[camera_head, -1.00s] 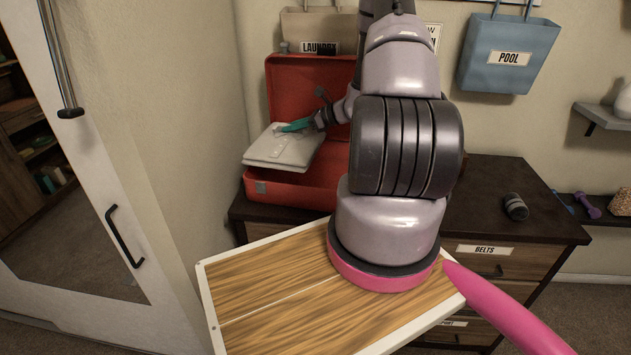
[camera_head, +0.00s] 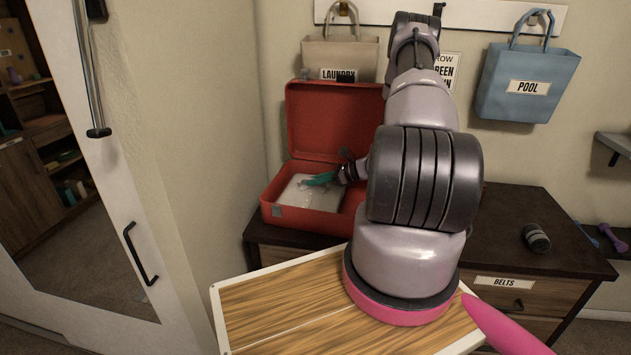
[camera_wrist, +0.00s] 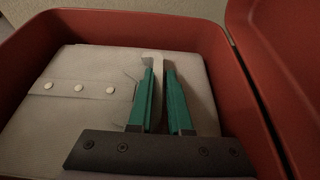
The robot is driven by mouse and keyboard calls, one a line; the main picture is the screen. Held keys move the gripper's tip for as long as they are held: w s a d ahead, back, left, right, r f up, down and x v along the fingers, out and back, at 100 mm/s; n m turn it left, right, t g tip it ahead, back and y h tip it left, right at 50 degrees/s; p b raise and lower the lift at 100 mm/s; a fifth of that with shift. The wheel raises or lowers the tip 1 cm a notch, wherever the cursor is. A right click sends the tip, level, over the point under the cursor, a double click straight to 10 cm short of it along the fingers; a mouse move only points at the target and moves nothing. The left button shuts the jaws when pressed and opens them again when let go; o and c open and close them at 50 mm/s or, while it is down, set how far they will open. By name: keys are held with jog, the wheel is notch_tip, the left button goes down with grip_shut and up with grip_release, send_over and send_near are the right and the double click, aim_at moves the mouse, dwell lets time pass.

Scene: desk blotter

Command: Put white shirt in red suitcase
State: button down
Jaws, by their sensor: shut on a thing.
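The red suitcase (camera_head: 333,122) stands open on the dark dresser, its lid raised against the wall. The folded white shirt (camera_head: 311,196) lies inside the suitcase's base, within its walls. In the wrist view, the shirt (camera_wrist: 82,108) shows a row of buttons, and the red suitcase wall (camera_wrist: 22,50) runs around it. My gripper (camera_head: 318,180) is inside the suitcase, over the shirt. Its teal fingers (camera_wrist: 159,80) are shut on a pinched fold of the shirt. My arm hides the suitcase's right side in the head view.
The dresser top (camera_head: 497,215) is mostly clear, with a dark cylindrical object (camera_head: 536,238) on it. A laundry bag (camera_head: 340,56) and a blue pool bag (camera_head: 530,82) hang on the wall. A white door (camera_head: 110,190) stands at the left.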

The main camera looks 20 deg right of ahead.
jog(key=shift+f, duration=0.1)
jog(key=c, duration=0.8)
grip_release()
jog(key=shift+c, duration=0.2)
